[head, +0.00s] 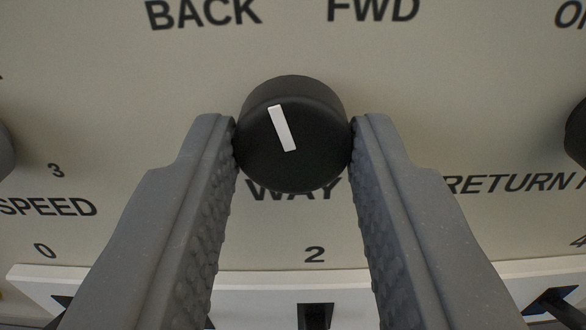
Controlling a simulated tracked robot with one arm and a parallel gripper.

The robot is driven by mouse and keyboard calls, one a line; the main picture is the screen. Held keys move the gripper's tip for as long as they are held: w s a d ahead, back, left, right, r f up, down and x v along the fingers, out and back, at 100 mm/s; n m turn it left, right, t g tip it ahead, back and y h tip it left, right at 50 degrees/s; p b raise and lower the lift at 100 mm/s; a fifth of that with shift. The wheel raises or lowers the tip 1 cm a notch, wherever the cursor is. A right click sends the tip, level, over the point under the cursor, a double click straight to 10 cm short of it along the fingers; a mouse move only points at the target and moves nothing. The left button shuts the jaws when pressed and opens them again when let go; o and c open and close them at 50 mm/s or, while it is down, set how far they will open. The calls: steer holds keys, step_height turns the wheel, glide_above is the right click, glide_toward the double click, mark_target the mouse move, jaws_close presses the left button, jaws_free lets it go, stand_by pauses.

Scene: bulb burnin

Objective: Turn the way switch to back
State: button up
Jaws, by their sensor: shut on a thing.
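The way switch (314,150) is a round black knob with a white pointer line, on a beige panel. Its pointer slants up and to the left, toward the BACK label (203,13). The FWD label (373,10) is up and to the right of the knob. My gripper (294,140) is shut on the knob, one grey ridged finger touching each side. The WAY label (295,190) under the knob is partly hidden by the knob.
The panel (420,100) is bare just around the knob. A dark knob (577,132) is cut off at the right edge, and another knob (5,152) at the left edge, near the SPEED label (48,207). A white ledge (260,288) with dark slots runs below.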

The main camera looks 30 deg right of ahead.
steer(key=shift+s+f+n+p, duration=0.15)
steer(key=shift+n+p, duration=0.4)
steer(key=shift+n, duration=1.05)
steer(key=o, duration=1)
steer(key=p+v, duration=0.9)
steer(key=v, duration=0.4)
steer(key=shift+s+a, duration=0.15)
steer(key=shift+a, duration=0.05)
